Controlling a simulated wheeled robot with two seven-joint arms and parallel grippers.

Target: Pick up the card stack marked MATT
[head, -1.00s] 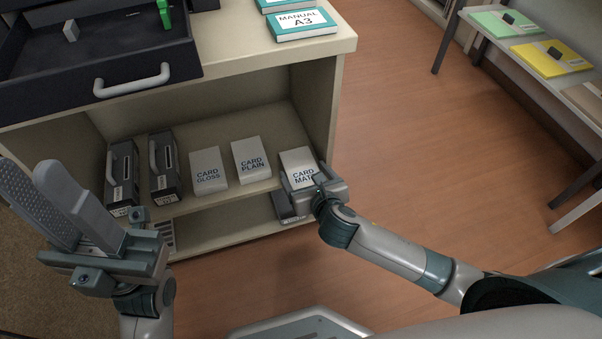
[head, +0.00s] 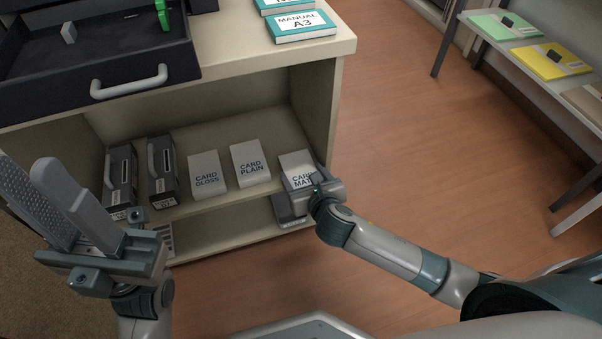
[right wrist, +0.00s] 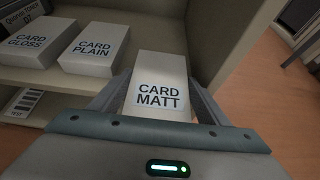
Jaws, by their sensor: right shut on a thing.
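The white card stack marked MATT (head: 295,164) is at the right end of the cabinet's upper shelf, label facing up. It also shows in the right wrist view (right wrist: 160,75), between the two fingers. My right gripper (head: 304,180) is shut on it, a finger on each side; its near end is partly hidden in the head view. I cannot tell whether the stack touches the shelf. My left gripper (head: 62,205) is at the lower left, its fingers apart with a gap between them, and nothing shows in it.
The card stacks marked PLAIN (head: 250,163) and GLOSS (head: 207,175) stand to the left on the shelf (head: 226,201). Two dark toner cartridges (head: 162,170) stand farther left. The cabinet's side wall (head: 325,110) is close to the right of MATT. An open drawer (head: 130,84) overhangs the left.

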